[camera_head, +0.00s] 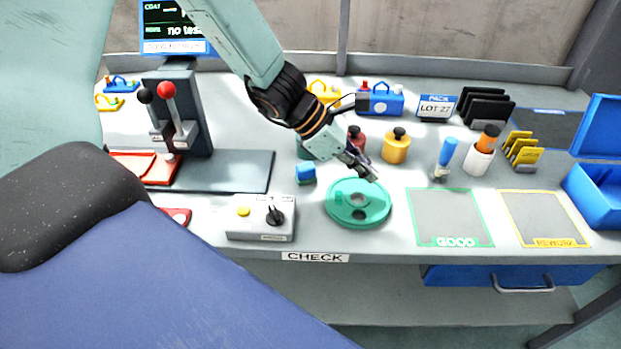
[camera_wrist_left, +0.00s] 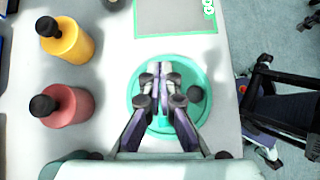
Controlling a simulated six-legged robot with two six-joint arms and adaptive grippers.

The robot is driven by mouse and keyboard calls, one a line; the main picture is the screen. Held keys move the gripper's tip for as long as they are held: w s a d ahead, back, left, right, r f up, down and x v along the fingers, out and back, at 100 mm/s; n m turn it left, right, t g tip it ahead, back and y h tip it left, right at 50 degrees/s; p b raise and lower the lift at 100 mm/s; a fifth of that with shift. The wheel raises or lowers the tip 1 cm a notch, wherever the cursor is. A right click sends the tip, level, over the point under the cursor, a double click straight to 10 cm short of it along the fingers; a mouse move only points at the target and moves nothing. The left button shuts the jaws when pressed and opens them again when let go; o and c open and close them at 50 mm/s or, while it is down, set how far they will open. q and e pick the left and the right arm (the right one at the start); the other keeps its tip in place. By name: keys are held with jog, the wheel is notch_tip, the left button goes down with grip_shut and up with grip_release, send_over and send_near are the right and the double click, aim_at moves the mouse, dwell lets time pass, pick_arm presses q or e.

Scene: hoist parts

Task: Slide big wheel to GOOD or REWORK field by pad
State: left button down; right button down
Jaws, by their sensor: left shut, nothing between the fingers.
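The big wheel is a green disc (camera_head: 358,214) lying flat on the table, left of the GOOD field. In the left wrist view the wheel (camera_wrist_left: 207,112) lies under my fingers, which hide its middle. My left gripper (camera_head: 370,176) is shut and empty, with its tips over the far part of the wheel; whether they touch it I cannot tell. It also shows in the left wrist view (camera_wrist_left: 164,72). The GOOD field (camera_head: 448,212) is a green outline and the REWORK field (camera_head: 544,218) a yellow outline, both bare. I do not make out my right gripper.
A yellow bottle (camera_head: 396,147) and a blue-capped tube (camera_head: 445,158) stand behind. A blue bin (camera_head: 592,195) is at the right. The table between the wheel and the fields is clear.

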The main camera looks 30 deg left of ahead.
aim_at(312, 194)
pick_arm(q)
jog(key=a, duration=0.1)
jog(key=a+p, duration=0.1)
jog(key=shift+s+a+f+p, duration=0.1)
jog(key=shift+s+a+p, duration=0.2)
jog(key=shift+s, duration=0.1)
jog(key=s+a+p, duration=0.2)
jog(key=a+p, duration=0.1)
jog(key=shift+s+a+r, duration=0.15)
jog(key=shift+a+r, duration=0.05)
jog(key=shift+s+a+f+p, duration=0.1)
jog(key=shift+s+a+p, duration=0.05)
jog(key=shift+a+p, duration=0.4)
jog(key=shift+s+a+f+p, duration=0.1)
jog(key=shift+s+a+p, duration=0.05)
jog(key=shift+a+p, duration=0.35)
jog(key=shift+s+a+r+p, duration=0.1)
jog(key=shift+s+a+p, duration=0.55)
jog(key=shift+a+p, duration=0.3)
notch_tip(312, 194, down, 5)
jog(key=b, duration=0.3)
jog(key=shift+w+d+r+b, duration=0.1)
jog(key=shift+w+b, duration=0.05)
jog(key=shift+b, duration=0.25)
jog(key=shift+f+b, duration=0.45)
jog(key=shift+b, duration=0.05)
jog(key=shift+d+r, duration=0.15)
jog(key=shift+d, duration=0.15)
jog(key=shift+w+d, duration=0.15)
jog(key=shift+w, duration=0.05)
